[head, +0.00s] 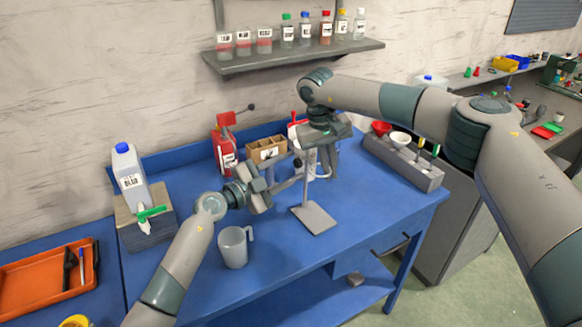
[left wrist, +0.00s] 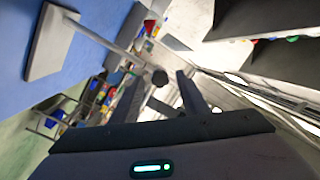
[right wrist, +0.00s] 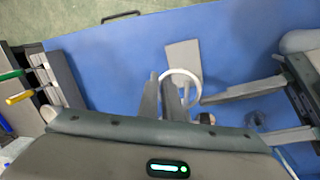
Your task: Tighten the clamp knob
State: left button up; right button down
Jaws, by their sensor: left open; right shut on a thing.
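A stand with a flat grey base (head: 314,217) and an upright rod is on the blue table (head: 370,215). It also shows in the left wrist view, base at upper left (left wrist: 48,45). My left gripper (head: 296,168) is open and points at the stand. In the left wrist view a dark round knob (left wrist: 160,78) lies in line with the gap at its fingertips. The knob (right wrist: 205,118) also shows in the right wrist view. My right gripper (right wrist: 166,85) points down from above and is shut on a pale ring (right wrist: 196,78). Contact with the knob is unclear.
A grey mug (head: 233,248) stands in front of my left gripper. A wooden box (head: 266,150) and red bottle (head: 222,150) stand behind. A grey rack (head: 425,175) is at right. A shelf (head: 300,55) hangs above. The table's front right is clear.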

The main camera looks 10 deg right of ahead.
pick_arm(q)
jog(key=shift+w+d, duration=0.2)
jog(key=shift+d, duration=0.15)
grip_shut()
